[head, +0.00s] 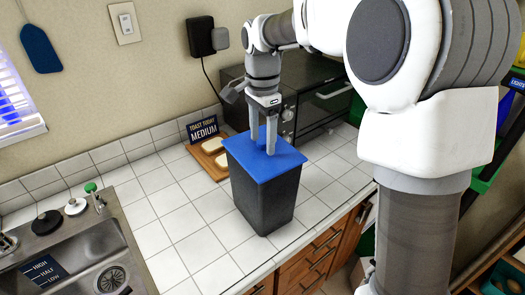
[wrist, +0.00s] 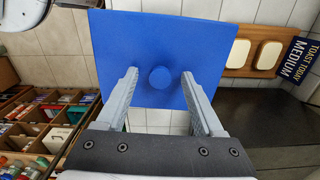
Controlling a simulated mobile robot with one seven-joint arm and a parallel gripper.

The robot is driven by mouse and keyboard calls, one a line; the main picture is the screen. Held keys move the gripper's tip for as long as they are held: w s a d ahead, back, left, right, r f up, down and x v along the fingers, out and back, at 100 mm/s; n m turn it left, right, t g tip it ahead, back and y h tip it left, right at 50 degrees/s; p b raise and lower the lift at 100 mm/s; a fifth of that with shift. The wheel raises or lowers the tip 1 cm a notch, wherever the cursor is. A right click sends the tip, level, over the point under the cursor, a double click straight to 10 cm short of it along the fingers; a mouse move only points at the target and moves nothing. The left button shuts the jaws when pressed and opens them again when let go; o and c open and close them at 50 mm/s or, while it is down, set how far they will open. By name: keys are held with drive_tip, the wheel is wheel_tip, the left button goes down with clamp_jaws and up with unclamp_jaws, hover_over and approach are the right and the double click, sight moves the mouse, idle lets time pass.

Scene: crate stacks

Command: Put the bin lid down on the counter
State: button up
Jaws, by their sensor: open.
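The blue bin lid (head: 263,156) lies on top of a dark grey bin (head: 265,200) that stands upright on the white tiled counter (head: 190,235). In the wrist view the lid (wrist: 120,50) is a flat blue square with a round blue knob (wrist: 160,77) at its middle. My gripper (head: 263,150) points down over the lid. Its two fingers are apart, one on each side of the knob, with gaps showing in the wrist view (wrist: 162,90). The gripper holds nothing. The far side of the bin is hidden.
A board with bread slices (head: 207,155) and a toast sign (head: 203,127) stand behind the bin. A dark toaster oven (head: 315,100) is behind right. The sink (head: 75,255) is at left. Counter left of the bin is clear; its front edge runs close to the bin.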

sight(265, 141)
clamp_jaws()
drive_tip(key=shift+r, duration=0.1)
idle(0.3)
drive_tip(key=r, duration=0.4)
drive_tip(key=shift+w+d+r, duration=0.1)
drive_tip(key=shift+d+r, duration=0.15)
drive_tip(key=shift+d, duration=0.1)
drive_tip(key=d+r, duration=0.6)
drive_tip(key=d, duration=0.5)
drive_tip(key=shift+w+r, duration=0.2)
drive_tip(key=shift+w, duration=0.05)
